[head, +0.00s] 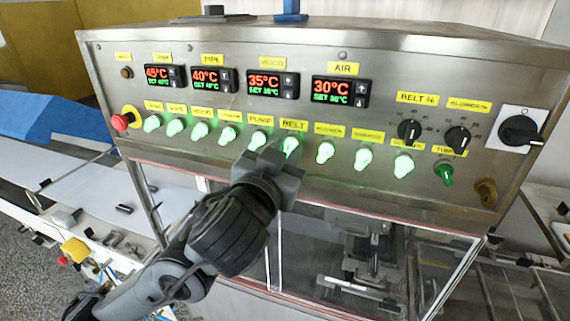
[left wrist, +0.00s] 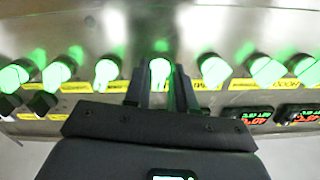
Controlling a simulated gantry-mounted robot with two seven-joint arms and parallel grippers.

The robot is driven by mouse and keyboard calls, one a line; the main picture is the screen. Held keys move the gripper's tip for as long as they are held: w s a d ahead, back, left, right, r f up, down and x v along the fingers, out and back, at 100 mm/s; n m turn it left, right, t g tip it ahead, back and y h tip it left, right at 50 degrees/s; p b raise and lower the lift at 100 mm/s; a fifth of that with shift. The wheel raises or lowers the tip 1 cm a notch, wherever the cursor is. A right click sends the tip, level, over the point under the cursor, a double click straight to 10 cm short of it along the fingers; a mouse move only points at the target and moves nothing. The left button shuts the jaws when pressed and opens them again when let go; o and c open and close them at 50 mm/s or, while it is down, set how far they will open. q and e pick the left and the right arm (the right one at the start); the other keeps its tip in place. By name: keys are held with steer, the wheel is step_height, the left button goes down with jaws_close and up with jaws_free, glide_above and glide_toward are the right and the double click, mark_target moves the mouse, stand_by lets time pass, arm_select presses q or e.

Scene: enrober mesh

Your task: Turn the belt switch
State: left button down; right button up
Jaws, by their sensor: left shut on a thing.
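The belt switch (head: 290,146) is a green lit knob under the yellow BELT label (head: 293,125) on the steel control panel. My left gripper (head: 281,160) comes up from below and is shut on this knob. In the left wrist view the lit knob (left wrist: 160,70) sits between the two dark fingers (left wrist: 160,88). The fingers hide part of the knob, and I cannot tell its exact turn angle. My right gripper is not in view.
Several other lit green knobs stand close on both sides, such as the pump knob (head: 257,140) and the knob to the right (head: 325,152). A red emergency button (head: 121,122) is at the left, black dials (head: 409,130) at the right. A clear guard window (head: 330,260) lies below.

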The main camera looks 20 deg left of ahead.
arm_select(q)
steer(key=n+b, duration=0.8)
steer(key=shift+d, duration=0.1)
steer(key=shift+r+n, duration=0.1)
steer(key=shift+n, duration=0.2)
stand_by(0.3)
steer(key=c, duration=1.2)
jaws_free()
steer(key=shift+o, duration=0.2)
steer(key=s+b, duration=0.2)
steer(key=s, duration=0.9)
steer(key=shift+d, duration=0.25)
